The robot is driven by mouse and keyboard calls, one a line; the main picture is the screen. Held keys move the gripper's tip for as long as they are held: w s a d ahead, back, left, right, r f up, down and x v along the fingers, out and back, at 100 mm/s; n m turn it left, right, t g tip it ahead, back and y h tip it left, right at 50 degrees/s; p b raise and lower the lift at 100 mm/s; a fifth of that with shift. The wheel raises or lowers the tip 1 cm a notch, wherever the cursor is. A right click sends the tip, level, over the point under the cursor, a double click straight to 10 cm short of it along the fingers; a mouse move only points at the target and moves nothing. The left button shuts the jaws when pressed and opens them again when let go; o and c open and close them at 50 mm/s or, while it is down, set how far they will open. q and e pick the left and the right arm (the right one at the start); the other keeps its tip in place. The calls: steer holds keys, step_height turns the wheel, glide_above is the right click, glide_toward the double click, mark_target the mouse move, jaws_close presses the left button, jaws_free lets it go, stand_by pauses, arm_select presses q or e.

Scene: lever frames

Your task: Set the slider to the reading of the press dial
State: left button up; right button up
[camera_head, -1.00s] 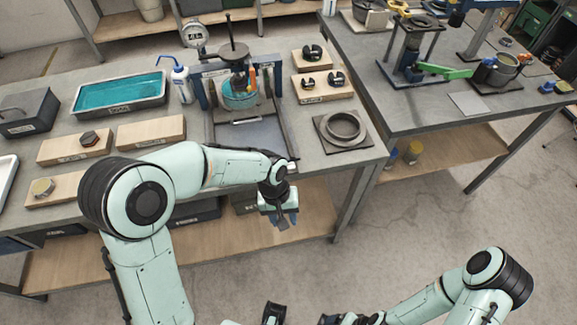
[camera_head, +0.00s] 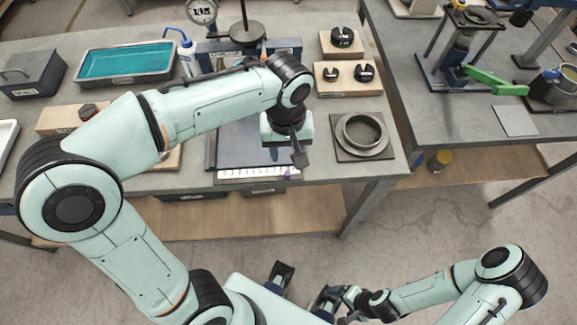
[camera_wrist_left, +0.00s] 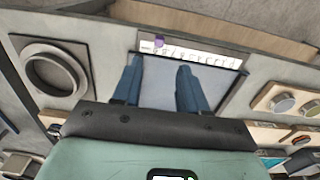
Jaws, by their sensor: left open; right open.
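The slider's white scale strip (camera_head: 250,173) runs along the front of the press's grey base plate (camera_head: 238,148). Its purple knob (camera_head: 291,172) is near the strip's right end; the wrist view shows this knob (camera_wrist_left: 158,43) at the strip's left end. The round press dial (camera_head: 202,12) stands at the back; its reading is too small to tell. My left arm hides part of the press (camera_head: 246,32). My left gripper (camera_head: 287,154) is open and empty, pointing down near the knob, apart from it. My right gripper (camera_head: 330,302) is low in view, away from the table.
A round ring on a square plate (camera_head: 345,152) lies right of the press. Wooden blocks with black knobs (camera_head: 347,78) stand behind it. A teal tray (camera_head: 125,63) and a wash bottle (camera_head: 186,55) are at the left. A second table (camera_head: 480,117) stands at the right.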

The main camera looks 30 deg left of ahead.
mark_target(287, 173)
arm_select(q)
step_height(287, 173, down, 10)
steer(key=shift+w+r+b, duration=0.1)
steer(key=shift+b, duration=0.5)
jaws_close()
steer(key=shift+s+a, duration=0.5)
steer(key=shift+a, duration=0.3)
steer(key=shift+s+a, duration=0.5)
steer(key=shift+a, duration=0.3)
steer(key=shift+w+d, duration=0.1)
